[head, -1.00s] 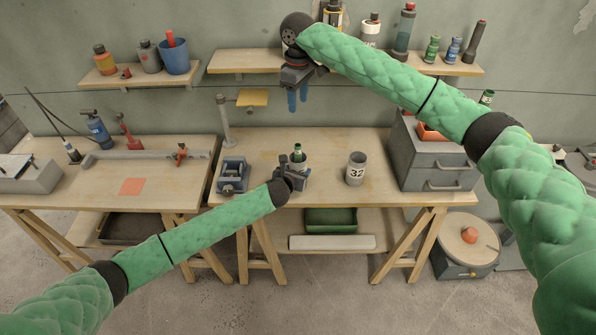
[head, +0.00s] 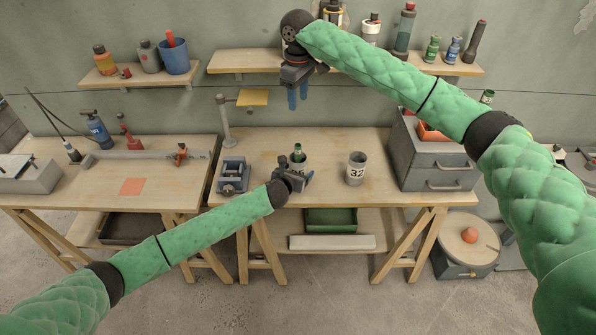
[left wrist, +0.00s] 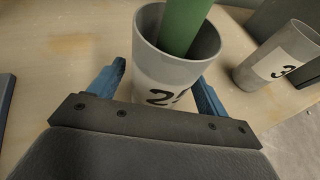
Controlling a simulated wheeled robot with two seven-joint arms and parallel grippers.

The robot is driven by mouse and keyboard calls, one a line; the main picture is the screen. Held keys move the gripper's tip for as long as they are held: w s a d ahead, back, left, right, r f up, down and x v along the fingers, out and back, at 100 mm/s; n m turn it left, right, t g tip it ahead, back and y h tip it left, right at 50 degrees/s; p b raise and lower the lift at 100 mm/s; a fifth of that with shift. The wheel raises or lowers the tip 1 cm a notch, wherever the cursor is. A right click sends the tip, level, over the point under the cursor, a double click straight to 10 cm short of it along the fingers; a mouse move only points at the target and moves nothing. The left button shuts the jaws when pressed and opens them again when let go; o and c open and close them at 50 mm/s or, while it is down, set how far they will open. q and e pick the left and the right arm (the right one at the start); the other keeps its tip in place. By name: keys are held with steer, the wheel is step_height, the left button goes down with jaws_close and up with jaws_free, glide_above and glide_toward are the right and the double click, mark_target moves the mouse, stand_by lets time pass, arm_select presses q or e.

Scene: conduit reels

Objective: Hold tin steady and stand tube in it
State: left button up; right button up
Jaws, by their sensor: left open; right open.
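A grey tin (head: 299,164) with a pale number label stands on the middle table, and it fills the centre of the left wrist view (left wrist: 165,82). A green tube (head: 298,149) stands inside it, and its lower part shows in the left wrist view (left wrist: 183,25), leaning near the tin's far rim. My left gripper (head: 301,177) is open at the tin, with its blue fingers on either side of it; I cannot tell whether they touch. My right gripper (head: 298,98) is open and empty, pointing down in the air above and behind the tin.
A second tin marked 32 (head: 356,169) stands to the right, also in the left wrist view (left wrist: 276,57). A grey-blue device (head: 233,176) sits to the left. A post with a small wooden plate (head: 252,98) rises behind. A grey drawer cabinet (head: 434,160) bounds the table's right.

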arm_select(q)
steer(key=v, duration=1.1)
steer(key=shift+a+f, duration=0.1)
